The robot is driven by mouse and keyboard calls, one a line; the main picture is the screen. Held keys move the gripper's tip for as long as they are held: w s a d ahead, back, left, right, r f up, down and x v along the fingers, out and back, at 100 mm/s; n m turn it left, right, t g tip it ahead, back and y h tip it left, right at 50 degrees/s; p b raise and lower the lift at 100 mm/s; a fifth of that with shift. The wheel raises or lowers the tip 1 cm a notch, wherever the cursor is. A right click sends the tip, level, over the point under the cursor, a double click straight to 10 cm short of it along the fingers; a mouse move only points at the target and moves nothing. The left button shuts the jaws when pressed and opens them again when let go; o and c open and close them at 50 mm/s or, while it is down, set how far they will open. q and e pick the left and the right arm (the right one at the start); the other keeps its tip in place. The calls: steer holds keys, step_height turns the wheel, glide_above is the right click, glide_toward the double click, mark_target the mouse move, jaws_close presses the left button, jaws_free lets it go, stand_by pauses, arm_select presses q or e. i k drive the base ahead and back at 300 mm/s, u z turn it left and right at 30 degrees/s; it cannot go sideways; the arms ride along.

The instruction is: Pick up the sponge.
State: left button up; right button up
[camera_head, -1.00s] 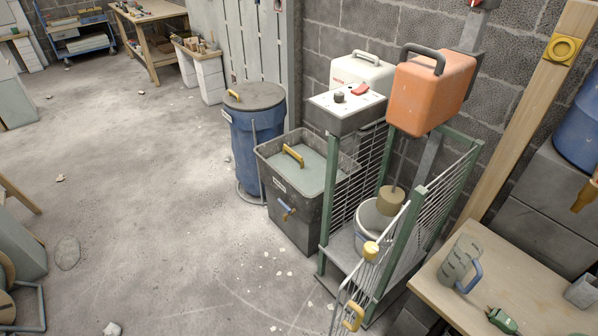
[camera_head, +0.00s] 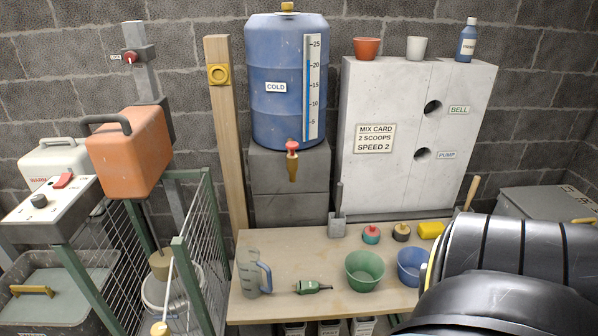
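The sponge appears as a small yellow block (camera_head: 431,230) lying at the back right of the wooden bench (camera_head: 310,247). It sits beside a small pot with a dark round top (camera_head: 401,232) and behind the blue bowl (camera_head: 411,266). Neither of my grippers is in view, so I cannot see whether they are open or shut.
A large black ribbed form (camera_head: 520,262) fills the lower right, close to the sponge; I cannot tell what it is. A green bowl (camera_head: 364,270), a clear jug (camera_head: 252,272) and a small green tool (camera_head: 312,287) are on the bench. A blue cask (camera_head: 272,95) stands behind.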

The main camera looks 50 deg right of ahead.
mark_target(431, 230)
steer(key=z, duration=4)
steer(key=i, duration=1.55)
steer(key=u, duration=1.45)
